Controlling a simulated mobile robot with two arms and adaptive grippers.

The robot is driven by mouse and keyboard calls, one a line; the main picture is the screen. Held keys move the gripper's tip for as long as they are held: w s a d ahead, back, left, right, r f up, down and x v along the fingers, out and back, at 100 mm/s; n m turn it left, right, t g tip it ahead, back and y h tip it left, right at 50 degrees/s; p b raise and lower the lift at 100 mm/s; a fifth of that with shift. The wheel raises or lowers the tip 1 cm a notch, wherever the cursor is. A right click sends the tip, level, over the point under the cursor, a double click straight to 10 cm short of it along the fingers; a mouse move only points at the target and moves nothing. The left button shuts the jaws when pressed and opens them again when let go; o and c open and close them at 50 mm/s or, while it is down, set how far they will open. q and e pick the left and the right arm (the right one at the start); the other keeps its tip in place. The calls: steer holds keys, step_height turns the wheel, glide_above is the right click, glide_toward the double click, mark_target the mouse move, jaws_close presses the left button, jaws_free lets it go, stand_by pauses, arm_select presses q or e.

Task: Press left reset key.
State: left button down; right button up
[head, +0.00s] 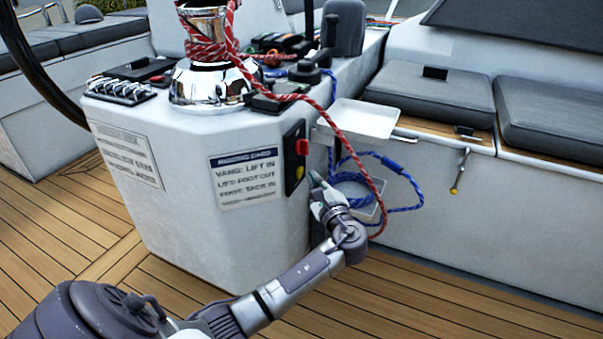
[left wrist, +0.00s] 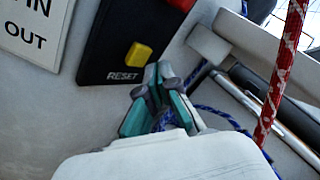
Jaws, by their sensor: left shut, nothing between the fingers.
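A black panel (head: 292,172) is fixed to the side of the white console. It carries a red button (head: 302,147) and, below it, a small yellow key (head: 299,172). In the left wrist view the yellow key (left wrist: 138,56) sits just above the word RESET, with the red button (left wrist: 182,4) partly cut off at the top edge. My left gripper (head: 316,181) is shut and empty, just right of and below the yellow key. In the left wrist view its fingertips (left wrist: 159,72) appear close beside the key's lower right; I cannot tell the exact depth gap. My right gripper is out of view.
A red rope (head: 345,140) hangs from the chrome winch (head: 203,85), right of the panel. A white tray (head: 362,121) juts out there, with blue rope (head: 402,170) coiled below. A lettered card (head: 246,180) is left of the panel. Open deck lies in front.

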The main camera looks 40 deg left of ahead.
arm_select(q)
steer(key=shift+a, duration=0.15)
steer(key=shift+s+a+p, duration=0.1)
steer(key=shift+a+p, duration=0.15)
steer(key=shift+p, duration=0.05)
steer(key=shift+s+a, duration=0.1)
steer(key=shift+a, duration=0.3)
stand_by(0.6)
steer(key=shift+d, duration=0.1)
steer(key=shift+w+d+p, duration=0.2)
steer(key=shift+d+p, duration=0.15)
steer(key=shift+d, duration=0.35)
steer(key=shift+d, duration=0.1)
steer(key=shift+w+d, duration=0.2)
steer(key=shift+d, duration=0.6)
steer(key=shift+w+d, duration=0.2)
steer(key=shift+d, duration=0.55)
steer(key=shift+w+d, duration=0.2)
steer(key=shift+d, duration=0.6)
